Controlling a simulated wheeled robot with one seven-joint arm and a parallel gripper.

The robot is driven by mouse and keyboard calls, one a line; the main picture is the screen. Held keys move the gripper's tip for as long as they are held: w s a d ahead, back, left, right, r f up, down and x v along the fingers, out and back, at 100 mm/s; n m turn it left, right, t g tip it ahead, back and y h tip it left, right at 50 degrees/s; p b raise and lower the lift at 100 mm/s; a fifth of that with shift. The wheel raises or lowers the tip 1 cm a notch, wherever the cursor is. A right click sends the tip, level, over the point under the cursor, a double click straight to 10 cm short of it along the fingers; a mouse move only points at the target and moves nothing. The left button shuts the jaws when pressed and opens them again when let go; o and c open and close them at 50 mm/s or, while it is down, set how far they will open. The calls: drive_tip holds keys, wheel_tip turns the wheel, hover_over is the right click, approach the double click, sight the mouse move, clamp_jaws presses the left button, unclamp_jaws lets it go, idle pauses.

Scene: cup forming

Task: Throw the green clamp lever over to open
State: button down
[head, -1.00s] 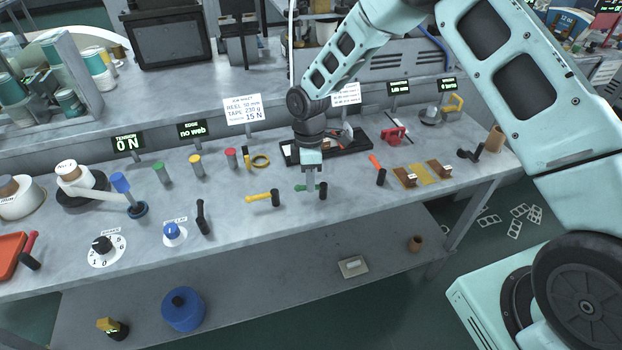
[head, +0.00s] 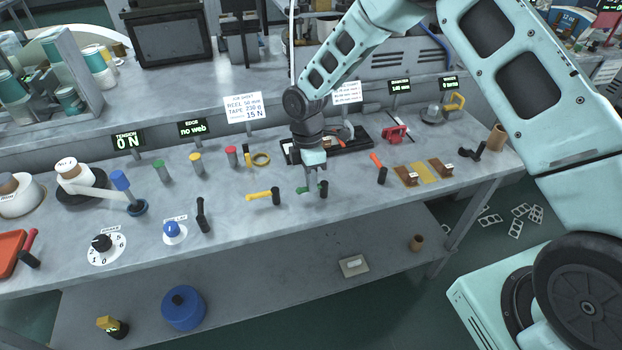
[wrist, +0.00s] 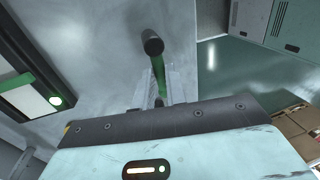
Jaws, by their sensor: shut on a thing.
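The green clamp lever (head: 302,190) is on the front part of the bench, with a black round post (head: 323,189) at its right end. Its green bar points left from the post in the head view. My gripper (head: 310,188) reaches down from above and is shut on the green bar, hiding its middle. In the wrist view the green bar (wrist: 158,72) runs between my two fingers from the black post (wrist: 152,43). The fingers partly cover the bar.
A yellow lever (head: 262,196) lies left of my gripper, and an orange lever (head: 376,162) stands to the right. A black tray (head: 358,147) lies behind. The bench between the green lever and its front edge is clear.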

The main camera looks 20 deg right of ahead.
drive_tip(key=c, duration=1.4)
unclamp_jaws()
drive_tip(key=shift+c, duration=0.2)
drive_tip(key=shift+r, duration=0.1)
drive_tip(key=w+r+b, duration=0.3)
drive_tip(key=r, duration=1.4)
drive_tip(key=shift+w, duration=0.2)
drive_tip(key=s+a+r+m+t, duration=0.1)
drive_tip(key=s+a+r+m, duration=0.15)
drive_tip(key=s, duration=0.65)
drive_tip(key=s+a+r+m, duration=0.15)
drive_tip(key=s+a, duration=0.25)
drive_tip(key=s, duration=0.6)
drive_tip(key=s+d+f+m, duration=0.1)
drive_tip(key=s+m, duration=0.2)
drive_tip(key=s, duration=0.4)
drive_tip(key=s+d+f+m+t, duration=0.1)
drive_tip(key=s+d+m, duration=0.1)
drive_tip(key=s, duration=0.6)
drive_tip(key=shift+d+m+y, duration=0.3)
drive_tip(key=shift+m, duration=0.5)
